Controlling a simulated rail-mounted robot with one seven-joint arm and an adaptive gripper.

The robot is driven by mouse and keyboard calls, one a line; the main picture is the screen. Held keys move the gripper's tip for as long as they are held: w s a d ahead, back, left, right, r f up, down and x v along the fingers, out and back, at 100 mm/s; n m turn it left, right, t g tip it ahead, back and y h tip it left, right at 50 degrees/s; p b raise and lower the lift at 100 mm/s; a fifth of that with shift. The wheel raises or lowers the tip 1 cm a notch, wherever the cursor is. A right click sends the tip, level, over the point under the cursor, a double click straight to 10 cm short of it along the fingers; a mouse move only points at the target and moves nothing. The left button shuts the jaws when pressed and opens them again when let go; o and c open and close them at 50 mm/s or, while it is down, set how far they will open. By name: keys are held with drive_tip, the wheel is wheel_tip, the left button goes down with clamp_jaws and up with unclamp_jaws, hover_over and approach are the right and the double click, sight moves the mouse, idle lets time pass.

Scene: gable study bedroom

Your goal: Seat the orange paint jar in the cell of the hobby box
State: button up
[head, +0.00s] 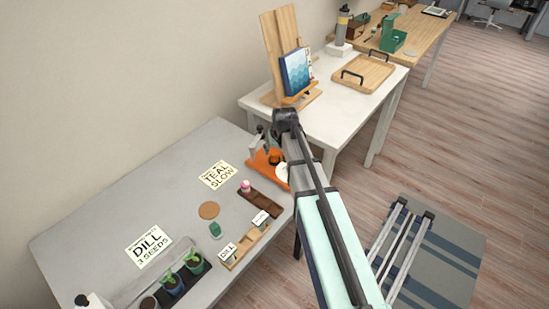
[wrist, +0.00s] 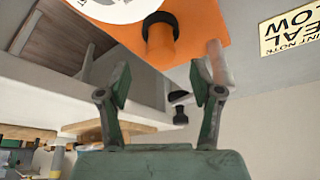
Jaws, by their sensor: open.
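In the head view, my gripper (head: 266,142) is over the mat (head: 258,168) at the desk's far right end; my arm hides part of that area. A long brown box with cells (head: 268,203), probably the hobby box, lies nearer. A pink-topped jar (head: 245,186) stands at its left end.
A wooden holder (head: 245,247), a green item (head: 215,230), a round coaster (head: 209,210), seedling pots (head: 193,262) and printed cards (head: 217,175) share the grey desk. A white table (head: 345,110) with an easel stands beyond.

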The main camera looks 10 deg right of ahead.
sight(275, 153)
drive_tip(key=shift+p+x, duration=0.95)
drive_tip(key=shift+x, duration=1.45)
drive_tip(key=shift+s, duration=0.1)
drive_tip(key=shift+c, duration=0.3)
clamp_jaws()
